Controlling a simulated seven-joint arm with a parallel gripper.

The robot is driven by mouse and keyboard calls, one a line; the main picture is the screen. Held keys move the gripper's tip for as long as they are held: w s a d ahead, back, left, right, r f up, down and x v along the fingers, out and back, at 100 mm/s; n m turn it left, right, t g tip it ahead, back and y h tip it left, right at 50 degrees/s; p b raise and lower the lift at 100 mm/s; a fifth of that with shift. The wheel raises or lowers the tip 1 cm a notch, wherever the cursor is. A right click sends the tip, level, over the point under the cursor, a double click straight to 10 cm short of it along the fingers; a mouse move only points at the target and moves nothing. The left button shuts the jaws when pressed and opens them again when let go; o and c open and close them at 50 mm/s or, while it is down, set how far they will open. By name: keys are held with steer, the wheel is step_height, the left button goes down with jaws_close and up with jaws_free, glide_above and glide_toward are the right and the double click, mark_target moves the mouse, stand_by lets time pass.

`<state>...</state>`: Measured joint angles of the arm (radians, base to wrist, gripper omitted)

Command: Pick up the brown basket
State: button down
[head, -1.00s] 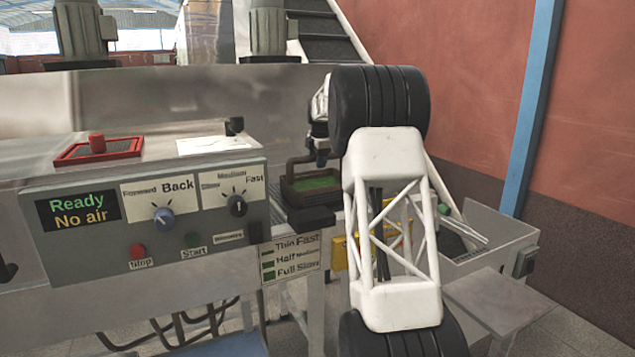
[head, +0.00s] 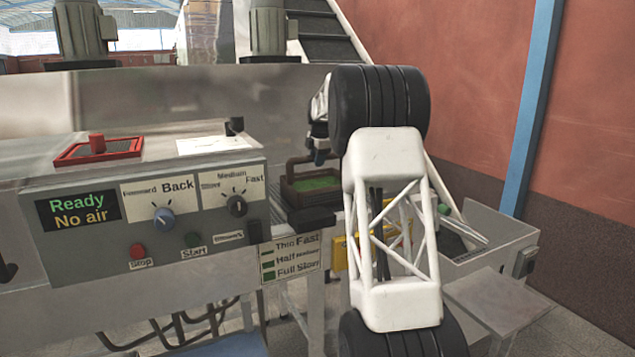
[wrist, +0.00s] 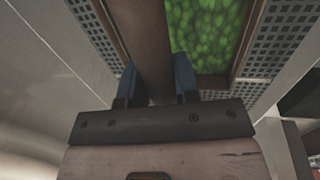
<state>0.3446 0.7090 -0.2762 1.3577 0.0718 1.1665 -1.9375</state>
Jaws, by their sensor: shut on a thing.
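The brown basket (head: 315,187) sits on the machine's conveyor, right of the control panel, with green contents (head: 317,183) inside. Its handle (head: 297,160) rises above it. My gripper (head: 319,158) is at the handle, partly hidden by my own arm. In the wrist view the gripper's two blue fingers (wrist: 158,82) stand on either side of the brown handle bar (wrist: 147,45) and are shut on it. The green contents (wrist: 203,33) show beside and below the bar. My arm hides the right side of the basket in the head view.
A perforated grey surface (wrist: 284,30) lies under the basket. The control panel (head: 150,215) with knobs and buttons stands to the left, with a red tray (head: 98,150) on top. A metal chute (head: 490,235) is at the right, before a red wall (head: 590,120).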

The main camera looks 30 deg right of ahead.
steer(key=shift+r, duration=0.25)
steer(key=shift+r, duration=4.85)
